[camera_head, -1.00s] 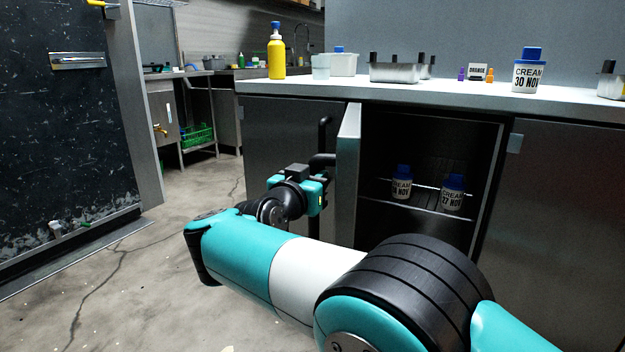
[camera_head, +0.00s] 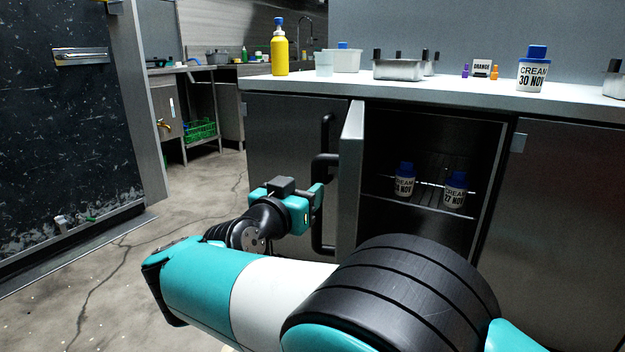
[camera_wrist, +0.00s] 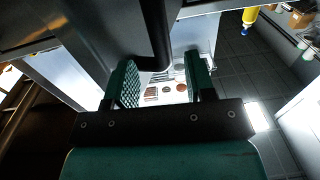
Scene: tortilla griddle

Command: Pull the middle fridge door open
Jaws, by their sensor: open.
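The middle fridge door (camera_head: 347,190) stands swung far out, seen nearly edge-on, with the fridge interior (camera_head: 430,150) open to its right. Its dark bar handle (camera_head: 323,205) is on the door's left-facing side. My gripper (camera_head: 318,200) is open, close beside the handle at its left. In the wrist view the two green fingers (camera_wrist: 162,82) are apart. A dark bar, which looks like the handle (camera_wrist: 155,35), shows between them towards the left finger. I cannot tell whether it touches a finger.
Two cream bottles (camera_head: 404,180) (camera_head: 455,190) stand on the shelf inside. The counter (camera_head: 440,95) above carries pans, a yellow bottle (camera_head: 279,50) and another cream bottle (camera_head: 532,70). Closed fridge doors flank the opening. Clear floor (camera_head: 205,195) lies to the left.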

